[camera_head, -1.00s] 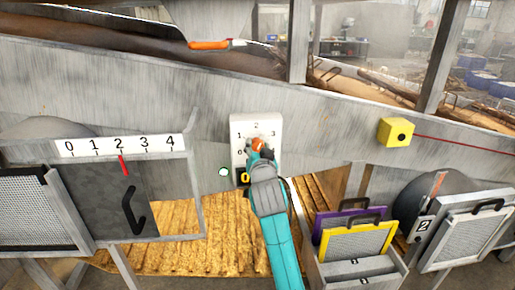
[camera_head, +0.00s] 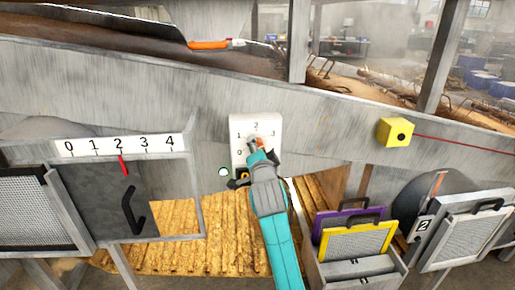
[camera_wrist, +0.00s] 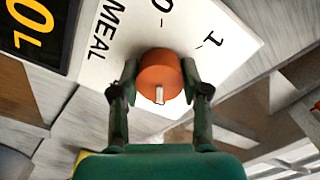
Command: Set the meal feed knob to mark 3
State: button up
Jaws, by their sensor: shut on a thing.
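The meal feed knob is an orange round knob (camera_wrist: 160,72) with a short white pointer line, on a white dial plate (camera_head: 239,126) marked 0, 1, 2 and 3. My gripper (camera_wrist: 160,80) is shut on it, one finger on each side. In the head view my gripper (camera_head: 257,148) covers most of the knob, with a bit of orange showing. In the wrist view the white line is on the knob's side toward my gripper's palm. Marks 0 and 1 and the word MEAL show there; marks 2 and 3 are out of that view. I cannot tell which mark the pointer is at.
A black display (camera_wrist: 28,28) with yellow characters adjoins the dial plate. A yellow box (camera_head: 396,132) with a red cord is to the right. A slide gate with a 0-to-4 scale (camera_head: 118,145) is at left. A box of framed screens (camera_head: 357,242) stands below right.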

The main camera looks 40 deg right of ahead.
jog(key=shift+f, duration=0.1)
jog(key=o, duration=1.1)
jog(key=v, duration=1.2)
